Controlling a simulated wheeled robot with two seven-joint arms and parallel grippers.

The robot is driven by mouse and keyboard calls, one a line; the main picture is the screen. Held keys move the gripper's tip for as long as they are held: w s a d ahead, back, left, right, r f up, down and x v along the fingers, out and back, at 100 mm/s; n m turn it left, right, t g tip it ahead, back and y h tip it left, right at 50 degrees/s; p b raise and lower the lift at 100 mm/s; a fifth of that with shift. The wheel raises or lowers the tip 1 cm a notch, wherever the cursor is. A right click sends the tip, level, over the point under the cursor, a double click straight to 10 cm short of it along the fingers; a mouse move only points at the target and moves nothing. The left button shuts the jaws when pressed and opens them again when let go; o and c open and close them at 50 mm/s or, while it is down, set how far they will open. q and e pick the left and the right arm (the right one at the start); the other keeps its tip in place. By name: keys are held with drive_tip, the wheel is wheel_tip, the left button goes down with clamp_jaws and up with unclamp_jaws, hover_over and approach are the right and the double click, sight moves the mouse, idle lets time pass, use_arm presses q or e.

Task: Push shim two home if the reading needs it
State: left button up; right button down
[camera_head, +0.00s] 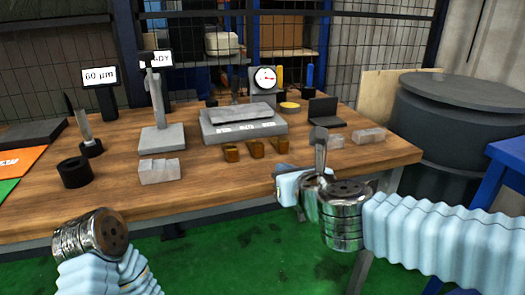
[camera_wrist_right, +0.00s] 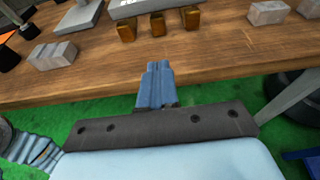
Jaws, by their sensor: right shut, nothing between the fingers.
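Three brown-gold shims stand in a row at the front edge of the grey levelling fixture (camera_head: 245,128): a left one (camera_head: 231,153), a middle one (camera_head: 256,149) and a right one (camera_head: 281,145). No readable mark tells which is shim two. In the right wrist view the middle shim (camera_wrist_right: 157,27) lies beyond my fingertips. A display (camera_head: 100,76) reads "60 µm". A dial gauge (camera_head: 265,78) stands behind the fixture. My right gripper (camera_head: 320,134) is shut and empty, near the table's front edge, apart from the shims. It also shows in the right wrist view (camera_wrist_right: 157,66). My left gripper is out of view.
A second display (camera_head: 162,59), partly hidden by a grey stand (camera_head: 161,138), shows "DY". A grey block (camera_head: 161,171) and a black cylinder (camera_head: 74,172) stand left. Pale blocks (camera_head: 369,136) lie right. Bare wood lies before the shims.

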drive_tip(key=b, duration=0.1)
approach(260, 151)
drive_tip(key=shift+w+a+f, duration=0.25)
drive_tip(key=shift+w+f, duration=0.5)
drive_tip(key=shift+f, duration=0.15)
drive_tip(key=w, duration=0.1)
drive_tip(key=w+a+p, duration=0.1)
drive_tip(key=w, duration=0.1)
drive_tip(key=shift+w, duration=0.25)
drive_tip(key=shift+w+a, duration=0.2)
drive_tip(key=shift+w, duration=0.3)
